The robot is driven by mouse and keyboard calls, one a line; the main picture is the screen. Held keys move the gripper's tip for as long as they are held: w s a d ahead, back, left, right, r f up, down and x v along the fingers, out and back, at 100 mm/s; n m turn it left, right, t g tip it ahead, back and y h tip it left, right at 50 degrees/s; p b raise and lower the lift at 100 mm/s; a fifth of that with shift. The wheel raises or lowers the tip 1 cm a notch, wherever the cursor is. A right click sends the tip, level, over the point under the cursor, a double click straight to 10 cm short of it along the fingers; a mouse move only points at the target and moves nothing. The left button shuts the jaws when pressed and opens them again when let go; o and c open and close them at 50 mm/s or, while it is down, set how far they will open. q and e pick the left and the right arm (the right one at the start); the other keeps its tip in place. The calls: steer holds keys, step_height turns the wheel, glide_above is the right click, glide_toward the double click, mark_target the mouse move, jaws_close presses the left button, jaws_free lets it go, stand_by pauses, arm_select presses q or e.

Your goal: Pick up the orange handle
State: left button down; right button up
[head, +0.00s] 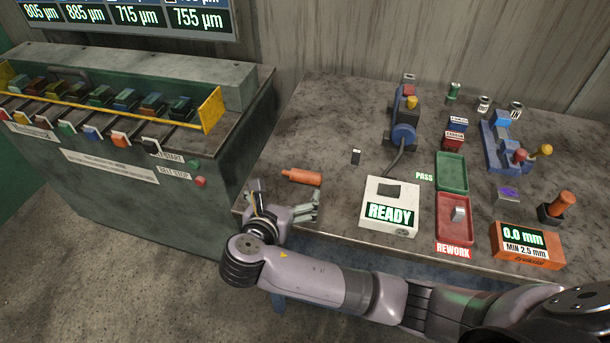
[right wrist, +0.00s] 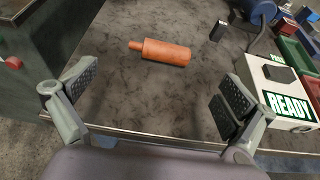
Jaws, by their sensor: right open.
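The orange handle (head: 302,177) lies on its side near the left front part of the grey table. In the right wrist view the orange handle (right wrist: 165,52) lies ahead of the fingers, its narrow end to the left. My right gripper (head: 285,202) is at the table's front left edge, just short of the handle. In the right wrist view my right gripper (right wrist: 152,105) has its fingers wide apart, with nothing between them, and touches nothing that I can see. My left gripper is not in view.
A white READY box (head: 391,207) stands right of the handle, with a small black block (head: 356,157) behind. A green tray (head: 452,172) and a red tray (head: 454,222) lie farther right. A dark green bench (head: 150,170) stands left. Bare table (head: 320,125) lies behind the handle.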

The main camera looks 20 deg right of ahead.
mark_target(302, 172)
steer(key=x, duration=0.6)
steer(key=shift+w+d+f, duration=0.15)
steer(key=shift+w+d, duration=0.05)
steer(key=shift+w, duration=0.1)
steer(key=shift+p+x, duration=0.7)
steer(key=shift+x, duration=2)
steer(key=shift+s+d+f, duration=0.1)
steer(key=shift+c, duration=0.4)
steer(key=c, duration=0.9)
steer(key=shift+c, duration=0.5)
